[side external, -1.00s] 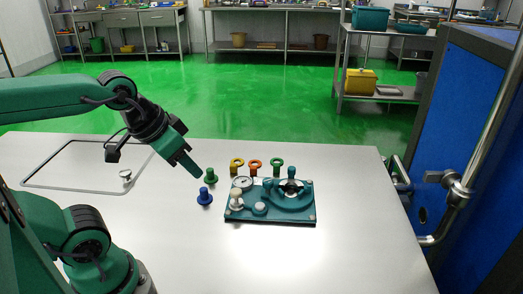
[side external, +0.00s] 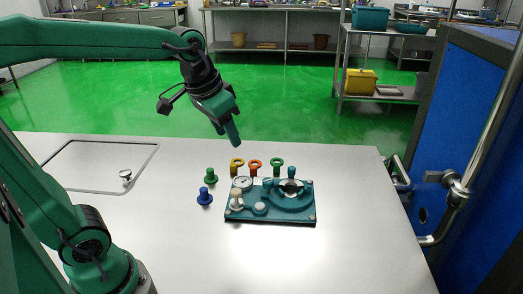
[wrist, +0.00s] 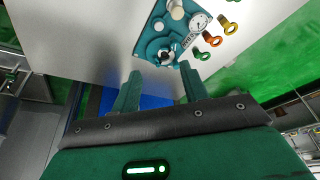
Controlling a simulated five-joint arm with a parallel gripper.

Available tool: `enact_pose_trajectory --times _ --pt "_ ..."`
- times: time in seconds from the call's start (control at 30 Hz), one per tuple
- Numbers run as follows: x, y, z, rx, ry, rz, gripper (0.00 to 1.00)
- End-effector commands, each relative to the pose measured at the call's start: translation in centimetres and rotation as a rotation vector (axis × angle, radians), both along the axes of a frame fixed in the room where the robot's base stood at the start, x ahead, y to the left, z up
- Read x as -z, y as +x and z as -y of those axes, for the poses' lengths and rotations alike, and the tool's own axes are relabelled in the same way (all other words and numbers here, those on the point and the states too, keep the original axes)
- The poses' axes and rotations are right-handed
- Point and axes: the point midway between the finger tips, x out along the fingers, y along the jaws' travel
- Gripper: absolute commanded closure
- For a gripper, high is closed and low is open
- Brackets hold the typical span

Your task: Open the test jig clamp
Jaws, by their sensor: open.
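The test jig is a teal plate (side external: 240,215) on the white table; it also shows at the top of the wrist view (wrist: 148,42). On its right part sits a round teal clamp (side external: 289,203) with an upright teal knob (side external: 291,173). A white dial gauge (side external: 243,183), a pale knob (side external: 236,198) and a grey round button (side external: 260,208) are on its left part. My gripper (side external: 234,138) is above and behind the jig's left end in the side view, empty and touching nothing. In the wrist view its two fingers (wrist: 160,88) stand apart.
The front table is clear.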

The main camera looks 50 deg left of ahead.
Motion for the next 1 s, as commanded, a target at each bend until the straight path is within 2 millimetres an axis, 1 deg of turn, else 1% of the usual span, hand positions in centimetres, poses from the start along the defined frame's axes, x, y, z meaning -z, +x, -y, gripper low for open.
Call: enact_pose_trajectory --times 0.03,0.27,0.53,0.77,1.0 --pt "0.0 1.1 -0.1 0.003 0.002 -0.016 0.56" --pt "0.5 5.8 -0.4 0.021 0.007 -0.077 0.56" --pt "2.2 11.3 -0.8 0.043 0.013 -0.147 0.56" --pt "4.8 15.7 -1.3 0.063 0.015 -0.208 0.56" --pt "8.4 19.9 -1.8 0.083 0.016 -0.272 0.56"
